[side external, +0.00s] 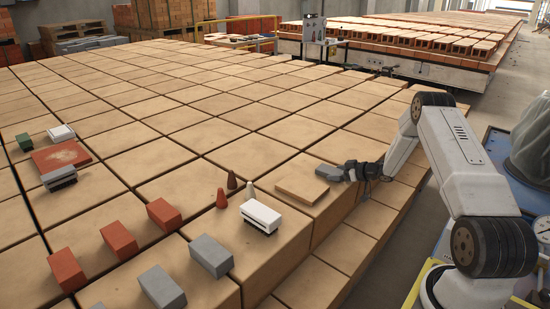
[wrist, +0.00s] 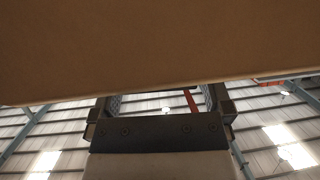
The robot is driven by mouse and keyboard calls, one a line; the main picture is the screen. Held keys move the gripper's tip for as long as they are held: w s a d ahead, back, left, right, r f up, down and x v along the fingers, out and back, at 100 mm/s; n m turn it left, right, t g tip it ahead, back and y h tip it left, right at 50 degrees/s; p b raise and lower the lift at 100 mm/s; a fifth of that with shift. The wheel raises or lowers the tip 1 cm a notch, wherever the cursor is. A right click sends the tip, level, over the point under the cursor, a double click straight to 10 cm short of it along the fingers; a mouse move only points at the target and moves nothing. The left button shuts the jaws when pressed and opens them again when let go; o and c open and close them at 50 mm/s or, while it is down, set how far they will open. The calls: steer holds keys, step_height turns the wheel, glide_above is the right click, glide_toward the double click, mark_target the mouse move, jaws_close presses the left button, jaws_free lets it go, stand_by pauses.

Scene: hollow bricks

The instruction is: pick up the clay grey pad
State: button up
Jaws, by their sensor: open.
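A flat tan pad (side external: 302,190) lies on the brick stack near its right edge; it looks more tan than grey. My gripper (side external: 340,173) is open and low over the stack, just beyond the pad's back right side and apart from it. A small grey piece (side external: 328,174) shows at its tip; I cannot tell whether it is a finger or a separate thing. In the wrist view my gripper (wrist: 160,103) has its dark fingers apart, with only roof seen between them. A plain tan surface fills the top there; I cannot tell whether it is the pad.
Small cones (side external: 221,199) and a white block with a dark underside (side external: 261,214) stand left of the pad. Red bricks (side external: 119,238) and grey bricks (side external: 211,255) lie at the front left. A reddish slab (side external: 62,157) lies far left. The stack's middle is clear.

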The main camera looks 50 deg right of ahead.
mark_target(338, 173)
steer(key=c, duration=1.2)
steer(key=shift+c, duration=0.3)
steer(key=shift+r, duration=0.1)
steer(key=shift+r, duration=1.55)
steer(key=s+a+r, duration=0.7)
steer(key=s+r, duration=0.2)
steer(key=s, duration=0.2)
steer(key=shift+s+a+r, duration=0.35)
steer(key=shift+a, duration=0.05)
